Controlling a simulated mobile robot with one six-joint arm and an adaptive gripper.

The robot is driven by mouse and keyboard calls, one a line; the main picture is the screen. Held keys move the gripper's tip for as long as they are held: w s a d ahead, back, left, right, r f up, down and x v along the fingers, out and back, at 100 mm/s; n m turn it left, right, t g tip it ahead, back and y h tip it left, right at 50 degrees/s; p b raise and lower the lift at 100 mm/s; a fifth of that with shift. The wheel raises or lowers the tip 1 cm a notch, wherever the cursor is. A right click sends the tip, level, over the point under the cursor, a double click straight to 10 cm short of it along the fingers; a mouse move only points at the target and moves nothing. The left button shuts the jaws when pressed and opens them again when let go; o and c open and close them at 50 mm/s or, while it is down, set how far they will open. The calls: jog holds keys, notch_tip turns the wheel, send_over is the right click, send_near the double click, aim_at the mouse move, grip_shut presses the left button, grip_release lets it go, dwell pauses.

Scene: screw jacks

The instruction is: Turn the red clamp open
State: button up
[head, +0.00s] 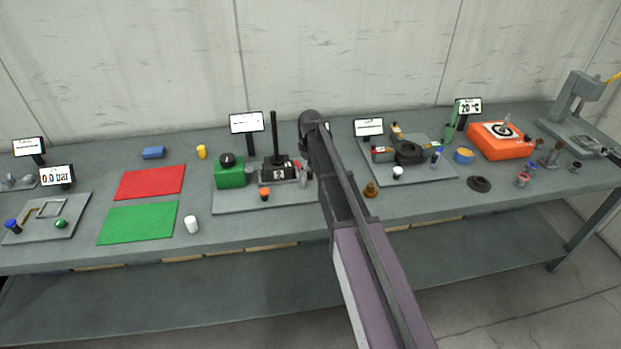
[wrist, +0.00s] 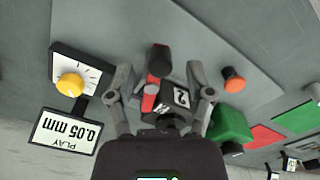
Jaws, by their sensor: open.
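The red clamp (wrist: 149,99) shows in the wrist view as a short red lever beside a black block (wrist: 176,97) with a white "2" label. A dark rounded end (wrist: 160,58) sits just beyond the red part. My gripper (wrist: 160,95) is open, with one finger on each side of the clamp and block. I cannot tell whether a finger touches the clamp. In the head view my arm covers part of this station, and the clamp is not clear there. The black block (head: 279,173) with its upright black lever (head: 273,135) is in view there.
A green block (head: 230,174) and an orange knob (head: 264,193) stand close to the black block. A yellow dial (wrist: 72,85) and a "PLAY 0.05 mm" display (wrist: 66,131) are left in the wrist view. Red (head: 150,182) and green mats (head: 139,222) lie left.

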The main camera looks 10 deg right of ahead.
jog(key=shift+f+b, duration=0.6)
jog(key=shift+f, duration=0.25)
grip_shut()
